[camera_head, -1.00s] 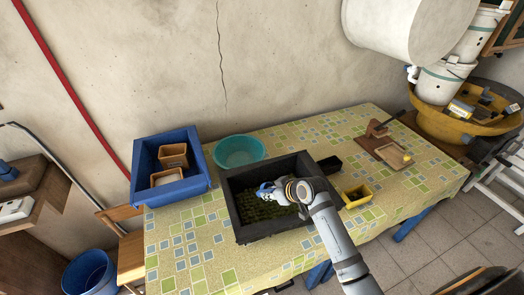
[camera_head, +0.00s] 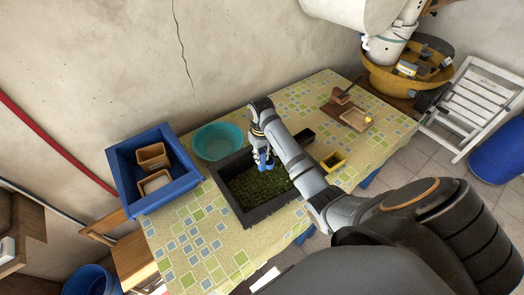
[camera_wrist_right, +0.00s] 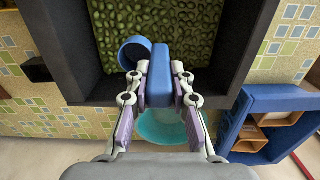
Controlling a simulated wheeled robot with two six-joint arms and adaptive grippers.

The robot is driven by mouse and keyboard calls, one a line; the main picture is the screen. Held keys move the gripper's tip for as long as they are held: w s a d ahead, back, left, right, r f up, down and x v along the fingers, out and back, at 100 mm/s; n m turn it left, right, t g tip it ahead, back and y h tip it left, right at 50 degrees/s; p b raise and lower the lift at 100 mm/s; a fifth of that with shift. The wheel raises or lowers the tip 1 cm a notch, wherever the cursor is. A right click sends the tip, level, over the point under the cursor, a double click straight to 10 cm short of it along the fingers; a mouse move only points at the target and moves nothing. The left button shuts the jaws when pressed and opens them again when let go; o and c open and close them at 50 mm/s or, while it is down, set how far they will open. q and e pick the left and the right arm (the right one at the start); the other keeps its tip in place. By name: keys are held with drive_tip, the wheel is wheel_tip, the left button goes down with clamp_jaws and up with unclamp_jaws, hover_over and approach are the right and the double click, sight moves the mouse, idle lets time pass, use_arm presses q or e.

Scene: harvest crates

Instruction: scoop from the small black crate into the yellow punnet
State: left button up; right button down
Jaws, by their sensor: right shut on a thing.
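The black crate (camera_head: 262,216) stands on the table, with many small green pieces in it. It fills the upper part of the right wrist view (camera_wrist_right: 85,80). The yellow punnet (camera_head: 333,161) stands to the right of the crate and looks empty from here. My right gripper (camera_head: 262,157) is shut on the handle of a blue scoop (camera_wrist_right: 135,52), above the crate's back side. The scoop's round cup shows over the green pieces; what is in it cannot be told. My left gripper is not in view.
A teal bowl (camera_head: 217,141) sits behind the crate. A blue crate (camera_head: 130,177) with two brown containers is at the left. A wooden board (camera_head: 347,112) lies at the back right. The table's front left is clear.

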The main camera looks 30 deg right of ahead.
sight(262, 151)
drive_tip(key=shift+f, duration=0.45)
drive_tip(key=shift+d, duration=0.2)
drive_tip(key=shift+a, duration=0.1)
drive_tip(key=shift+f, duration=0.2)
drive_tip(key=shift+f+b, duration=0.8)
drive_tip(key=shift+f, duration=1.05)
wheel_tip(262, 151, down, 2)
drive_tip(key=shift+p, duration=0.7)
drive_tip(key=shift+r, duration=1)
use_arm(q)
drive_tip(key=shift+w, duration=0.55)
use_arm(e)
drive_tip(key=shift+r, duration=4.05)
